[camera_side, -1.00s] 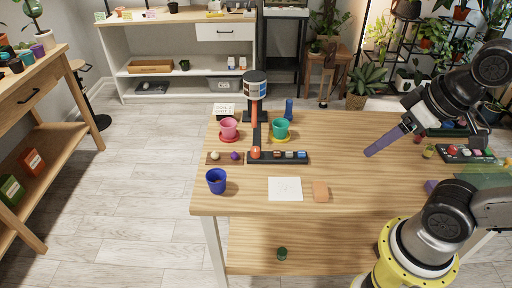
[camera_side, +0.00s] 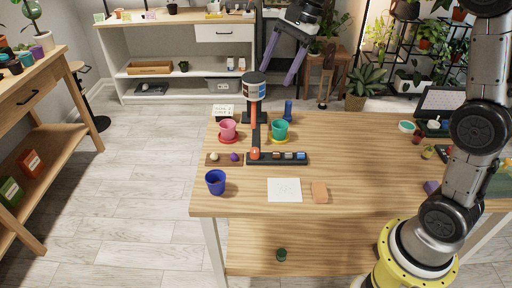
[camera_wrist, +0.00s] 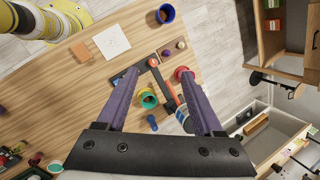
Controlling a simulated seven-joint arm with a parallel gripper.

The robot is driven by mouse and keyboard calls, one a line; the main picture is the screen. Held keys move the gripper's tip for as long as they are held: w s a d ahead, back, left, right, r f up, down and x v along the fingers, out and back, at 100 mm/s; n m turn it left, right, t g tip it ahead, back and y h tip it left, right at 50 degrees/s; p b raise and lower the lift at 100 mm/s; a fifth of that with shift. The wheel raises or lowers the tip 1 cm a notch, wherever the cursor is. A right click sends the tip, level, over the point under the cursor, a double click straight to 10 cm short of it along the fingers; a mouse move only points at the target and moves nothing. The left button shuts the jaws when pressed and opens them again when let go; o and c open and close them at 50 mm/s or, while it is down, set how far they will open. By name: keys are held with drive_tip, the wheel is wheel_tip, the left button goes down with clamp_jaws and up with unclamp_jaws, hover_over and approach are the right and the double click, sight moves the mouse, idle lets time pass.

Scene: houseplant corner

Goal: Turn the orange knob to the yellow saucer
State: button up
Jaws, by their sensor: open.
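The orange knob (camera_side: 254,154) sits at the left end of a dark bar on the table; it also shows in the wrist view (camera_wrist: 154,61). The yellow saucer (camera_side: 273,139) lies under a green pot (camera_side: 280,129), right of an orange arm (camera_side: 254,117) topped by a drum (camera_side: 255,88). The red saucer (camera_side: 228,139) is under a pink pot (camera_side: 228,128), left of that arm. My gripper (camera_side: 277,75) has two long purple fingers, spread apart and empty, high above the back of the table. In the wrist view, the fingers (camera_wrist: 160,76) frame the knob and green pot from above.
A brown strip (camera_side: 224,158) with a white and a purple ball lies left of the bar. A blue pot (camera_side: 216,182), white paper (camera_side: 285,189) and orange block (camera_side: 320,192) lie in front. A blue bottle (camera_side: 288,109) stands behind. The table's middle right is clear.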

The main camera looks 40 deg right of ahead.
drive_tip(key=w+d+f+m+g, duration=0.15)
drive_tip(key=w+d+f, duration=0.25)
drive_tip(key=w+f, duration=0.5)
drive_tip(key=m+g+y, duration=0.1)
drive_tip(key=m, duration=0.1)
approach(255, 149)
drive_tip(key=shift+n, duration=0.25)
drive_tip(key=x, duration=0.9)
drive_tip(key=shift+s+a+f, duration=0.1)
clamp_jaws()
